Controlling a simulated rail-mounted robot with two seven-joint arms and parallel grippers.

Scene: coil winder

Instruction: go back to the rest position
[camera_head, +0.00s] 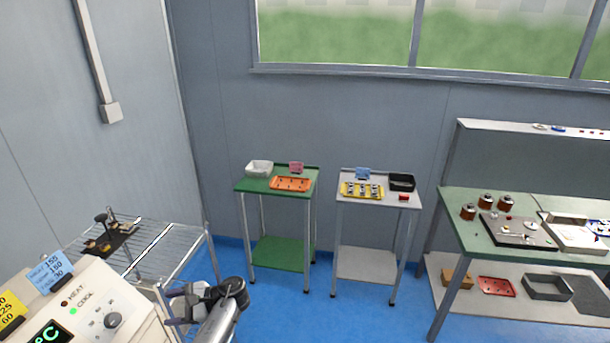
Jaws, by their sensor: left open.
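My left gripper (172,306) shows at the lower left in the head view, at the end of my grey arm that comes up from the bottom edge. Its dark fingers point left and stand apart, with nothing seen between them. It is beside the beige control box (101,308) and in front of the wire rack (178,253). My right gripper is not in the picture.
A green cart (279,254) and a grey cart (366,263) with trays stand by the back wall. A green-topped workbench (462,236) with a lower shelf is at the right. Blue floor (300,312) is clear in front of the carts.

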